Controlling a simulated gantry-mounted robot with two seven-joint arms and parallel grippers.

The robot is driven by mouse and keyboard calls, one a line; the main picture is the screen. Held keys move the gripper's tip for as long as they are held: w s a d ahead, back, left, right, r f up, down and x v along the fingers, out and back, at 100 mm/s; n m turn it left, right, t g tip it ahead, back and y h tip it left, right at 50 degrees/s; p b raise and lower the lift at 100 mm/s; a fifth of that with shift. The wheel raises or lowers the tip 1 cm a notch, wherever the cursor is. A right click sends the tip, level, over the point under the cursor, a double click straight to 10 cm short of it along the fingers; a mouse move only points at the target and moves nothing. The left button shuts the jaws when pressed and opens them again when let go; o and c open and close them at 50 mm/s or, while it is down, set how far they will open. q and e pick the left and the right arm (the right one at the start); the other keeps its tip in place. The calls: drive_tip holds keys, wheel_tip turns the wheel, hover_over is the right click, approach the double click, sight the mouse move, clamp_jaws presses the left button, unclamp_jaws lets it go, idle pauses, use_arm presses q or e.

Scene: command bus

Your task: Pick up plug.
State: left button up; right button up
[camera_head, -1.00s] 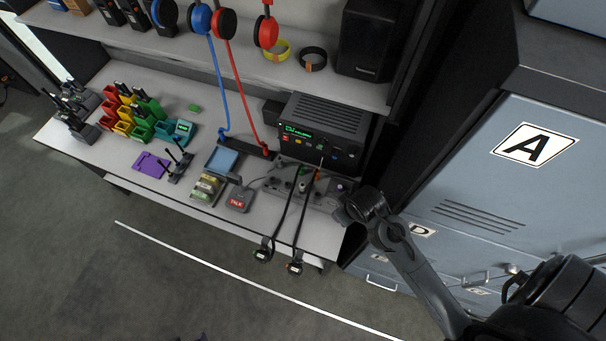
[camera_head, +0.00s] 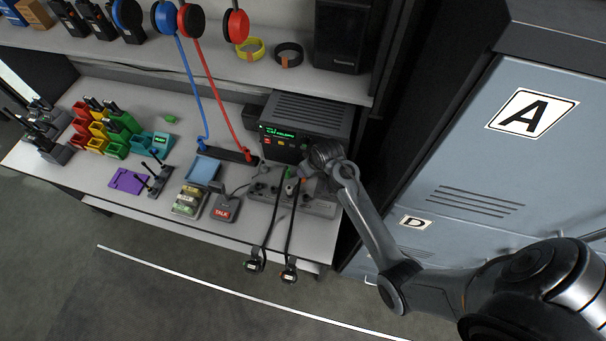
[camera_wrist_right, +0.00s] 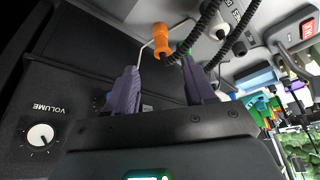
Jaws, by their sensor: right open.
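In the right wrist view, an orange plug (camera_wrist_right: 161,40) with a cable shows just beyond the fingertips. A green plug (camera_wrist_right: 183,48) is beside it, with black coiled cords near both. My right gripper (camera_wrist_right: 161,68) has two purple fingers spread apart with nothing between them. The orange plug is in front of the gap, apart from the fingers. In the head view, the orange plug (camera_head: 303,179) and green plug (camera_head: 290,172) are small on the grey panel in front of the radio; my right wrist is beside them and hides part of this area. My left gripper is out of view.
The black radio unit (camera_head: 303,122) stands close behind the right wrist. Its volume knob (camera_wrist_right: 40,135) is near the gripper in the wrist view. Two black cords hang over the desk edge. A TALK button box (camera_head: 224,207) and coloured bins (camera_head: 112,130) stand to the left.

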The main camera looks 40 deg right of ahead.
drive_tip(key=shift+a+p+x, duration=0.2)
drive_tip(key=shift+p+x, duration=0.15)
drive_tip(key=shift+x, duration=2.95)
drive_tip(key=shift+s, duration=0.15)
drive_tip(key=c, duration=0.9)
wheel_tip(320, 180, up, 18)
drive_tip(key=shift+b, duration=0.55)
